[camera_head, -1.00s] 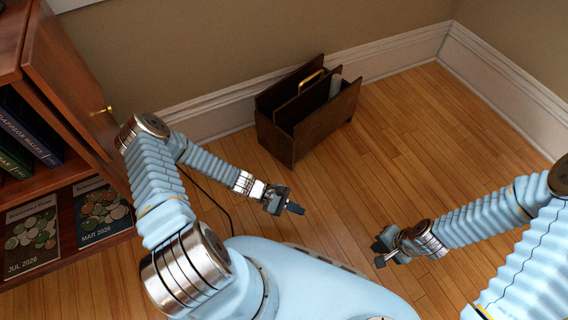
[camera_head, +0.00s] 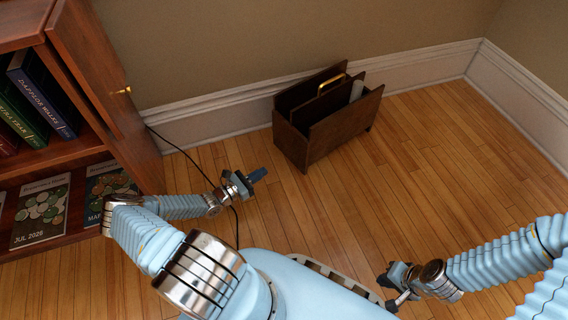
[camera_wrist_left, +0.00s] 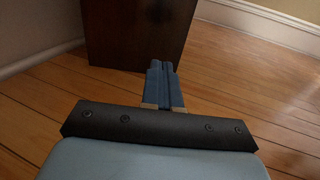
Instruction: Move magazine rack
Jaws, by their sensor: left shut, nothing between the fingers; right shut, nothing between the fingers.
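The magazine rack (camera_head: 340,132) is a dark brown wooden holder with a brass-coloured handle. It stands upright on the floor near the back wall, with a pale rolled item in its right part. Its dark end panel also shows in the left wrist view (camera_wrist_left: 135,35), beyond the fingertips. My left gripper (camera_head: 258,175) is shut and empty, to the left of the rack and a little nearer to me, apart from it. My right gripper (camera_head: 388,282) is shut and empty, low on the right, well in front of the rack.
A reddish wooden bookcase (camera_head: 75,160) with an open door, books and magazines stands at the left. A dark cable (camera_head: 190,155) runs over the floor behind my left arm. A white baseboard (camera_head: 215,112) lines the wall. The wooden floor (camera_head: 440,150) right of the rack is clear.

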